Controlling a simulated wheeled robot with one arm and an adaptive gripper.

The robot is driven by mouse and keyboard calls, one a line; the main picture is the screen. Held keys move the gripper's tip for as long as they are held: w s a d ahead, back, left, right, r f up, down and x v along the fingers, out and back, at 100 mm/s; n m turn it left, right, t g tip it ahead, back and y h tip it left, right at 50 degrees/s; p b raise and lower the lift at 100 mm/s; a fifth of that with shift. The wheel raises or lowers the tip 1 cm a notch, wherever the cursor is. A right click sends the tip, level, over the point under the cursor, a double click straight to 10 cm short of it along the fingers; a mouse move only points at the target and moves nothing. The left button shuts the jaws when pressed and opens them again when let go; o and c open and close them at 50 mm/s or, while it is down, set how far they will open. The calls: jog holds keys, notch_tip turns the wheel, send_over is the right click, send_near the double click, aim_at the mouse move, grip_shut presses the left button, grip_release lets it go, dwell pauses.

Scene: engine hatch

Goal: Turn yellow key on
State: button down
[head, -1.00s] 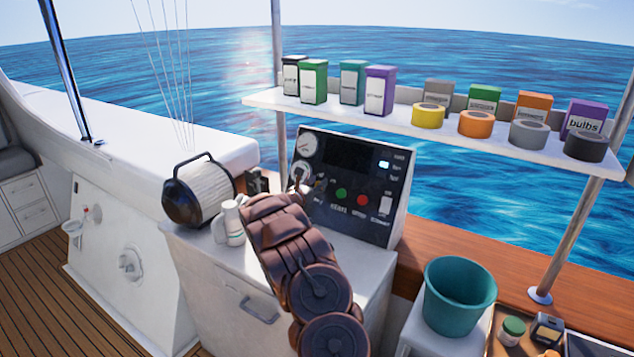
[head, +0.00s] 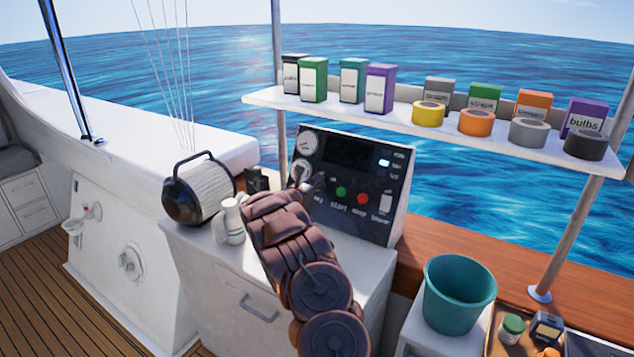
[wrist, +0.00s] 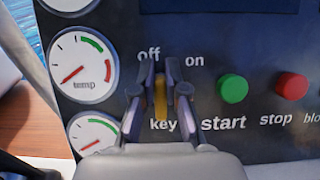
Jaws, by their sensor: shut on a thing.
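The yellow key (wrist: 161,98) is on the black control panel (wrist: 222,65), above the "key" label and between the "off" and "on" labels. It stands about upright in the wrist view. My gripper (wrist: 160,85) is shut on it, with one finger on each side. In the head view my gripper (head: 306,183) is at the panel's left part and my arm hides the key. The panel (head: 352,162) also shows there.
A green start button (wrist: 232,88) and a red stop button (wrist: 291,86) are right of the key. Gauges (wrist: 83,68) are to the left. A shelf (head: 400,122) with boxes and tape is above.

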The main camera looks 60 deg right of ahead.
jog(key=shift+f+b, duration=0.1)
jog(key=shift+b, duration=0.2)
jog(key=shift+s+f+m+g+b, duration=0.15)
jog(key=shift+m+g+b, duration=0.35)
jog(key=shift+m+b, duration=0.65)
jog(key=m+g+b, duration=0.1)
jog(key=m+b, duration=0.2)
jog(key=shift+s+f, duration=0.1)
jog(key=m+b, duration=0.1)
jog(key=m+g+y+b, duration=0.1)
jog(key=m, duration=0.1)
jog(key=m+g+b, duration=0.1)
jog(key=shift+s+a+m, duration=0.1)
jog(key=shift+s+m, duration=0.15)
jog(key=shift+m, duration=0.1)
jog(key=shift+s+f+m+g+y+b, duration=0.1)
jog(key=shift+m+g+y+b, duration=0.2)
jog(key=shift+m, duration=0.5)
jog(key=shift+s+r+m+g+y+b, duration=0.15)
jog(key=shift+m+g+y, duration=0.2)
jog(key=shift+m, duration=0.45)
jog(key=shift+s+f+m+g+y+b, duration=0.15)
jog(key=shift+m+g+y+b, duration=0.15)
jog(key=shift+m, duration=0.5)
jog(key=shift+w+y, duration=0.1)
jog(key=shift+y, duration=0.15)
jog(key=c, duration=1.2)
grip_release()
